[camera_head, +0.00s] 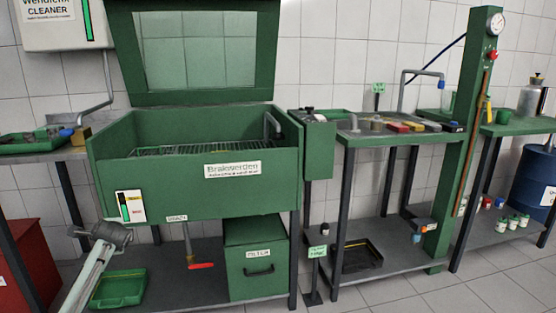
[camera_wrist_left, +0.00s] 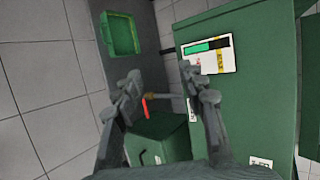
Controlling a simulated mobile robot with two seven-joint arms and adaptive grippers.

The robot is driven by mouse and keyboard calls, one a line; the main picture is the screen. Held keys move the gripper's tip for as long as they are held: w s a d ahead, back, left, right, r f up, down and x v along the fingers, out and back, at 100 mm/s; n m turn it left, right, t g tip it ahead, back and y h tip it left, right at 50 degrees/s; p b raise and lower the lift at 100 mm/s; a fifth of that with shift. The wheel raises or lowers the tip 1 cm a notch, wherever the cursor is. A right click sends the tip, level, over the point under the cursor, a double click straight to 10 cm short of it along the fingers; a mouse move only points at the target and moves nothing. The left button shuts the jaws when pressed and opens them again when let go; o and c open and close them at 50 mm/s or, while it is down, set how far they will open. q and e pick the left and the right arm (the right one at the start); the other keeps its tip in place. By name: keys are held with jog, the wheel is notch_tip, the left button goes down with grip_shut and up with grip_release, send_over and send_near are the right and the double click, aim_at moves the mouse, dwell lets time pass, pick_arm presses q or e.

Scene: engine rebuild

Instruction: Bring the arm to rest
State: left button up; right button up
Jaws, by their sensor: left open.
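My left arm (camera_head: 88,275) comes in from the lower left in the head view. Its gripper (camera_head: 108,232) is in front of the green parts washer (camera_head: 110,182), near the washer's lower left corner. In the left wrist view the two fingers of my left gripper (camera_wrist_left: 160,75) are spread apart with nothing between them. Behind them show the red-handled drain valve (camera_wrist_left: 145,107) and the green filter box (camera_wrist_left: 155,135). I cannot tell from the pictures whether the gripper touches the washer. My right arm and gripper are not in view.
The washer's lid (camera_head: 190,97) stands open. A green tray (camera_head: 118,288) lies on the lower shelf near my left arm. A red cabinet (camera_head: 22,255) is at the left edge. A bench (camera_head: 400,140) with small parts and a green column (camera_head: 468,140) stand at the right.

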pick_arm(q)
jog(key=s+d+f+n+g+h, duration=0.2)
jog(key=s+d+f+n, duration=0.4)
jog(key=s+f, duration=0.5)
jog(key=s+d+f+n+g+h, duration=0.2)
jog(key=s+d+f+n, duration=0.45)
jog(key=s+f, duration=0.45)
jog(key=s+d+f+g, duration=0.1)
jog(key=s+d+f, duration=0.1)
jog(key=s, duration=0.8)
jog(key=s+d+f+g+h, duration=0.1)
jog(key=s+d+f, duration=0.2)
jog(key=s, duration=0.7)
jog(key=shift+s+d+f+m+h, duration=0.25)
jog(key=shift+s+d+m+h, duration=0.1)
jog(key=shift+d+m, duration=0.15)
jog(key=shift+c, duration=0.3)
